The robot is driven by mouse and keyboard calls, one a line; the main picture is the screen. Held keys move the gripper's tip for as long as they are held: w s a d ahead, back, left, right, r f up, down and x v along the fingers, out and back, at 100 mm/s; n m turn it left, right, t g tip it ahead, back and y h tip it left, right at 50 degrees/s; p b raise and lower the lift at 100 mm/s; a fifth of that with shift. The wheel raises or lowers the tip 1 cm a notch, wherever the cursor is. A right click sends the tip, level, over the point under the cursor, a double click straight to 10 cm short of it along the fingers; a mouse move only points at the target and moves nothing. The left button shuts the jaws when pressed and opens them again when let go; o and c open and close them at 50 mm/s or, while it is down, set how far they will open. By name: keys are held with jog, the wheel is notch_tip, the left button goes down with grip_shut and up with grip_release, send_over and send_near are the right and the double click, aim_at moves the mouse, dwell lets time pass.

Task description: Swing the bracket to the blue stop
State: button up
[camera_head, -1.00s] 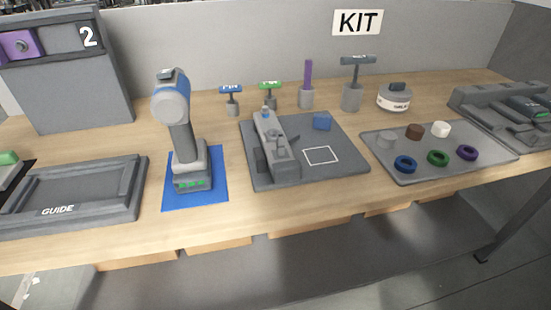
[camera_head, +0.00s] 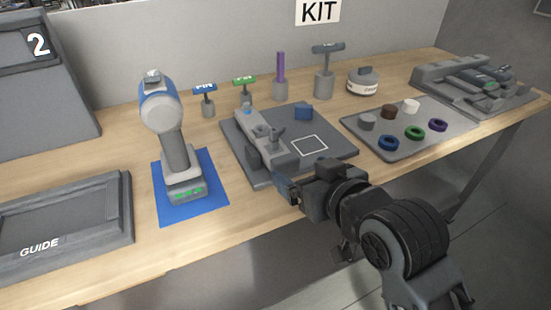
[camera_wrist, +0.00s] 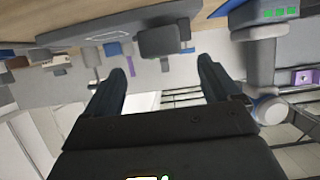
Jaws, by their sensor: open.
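The grey bracket (camera_head: 262,138) lies on a dark grey square plate (camera_head: 336,153), running from the back left toward the front, with a small upright knob on it. A white square outline is marked on the plate. My gripper (camera_head: 284,187) is at the plate's front edge, just in front of the bracket's near end. In the wrist view its two fingers (camera_wrist: 165,78) are spread with nothing between them. The wrist view is upside down, and a grey block there looks like the bracket (camera_wrist: 163,41).
A blue and grey drill (camera_head: 172,150) stands on a blue mat to the left. T-handled tools and a purple-handled tool (camera_head: 280,70) stand behind the plate. A tray with coloured rings (camera_head: 365,145) is to the right. A guide frame (camera_head: 128,222) lies at the far left.

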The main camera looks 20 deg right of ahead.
aim_at(289, 161)
jog(key=shift+w, duration=0.65)
jog(key=x, duration=0.6)
jog(key=shift+w+f, duration=0.25)
jog(key=shift+w, duration=0.05)
jog(key=c, duration=1.4)
jog(key=shift+d, duration=0.1)
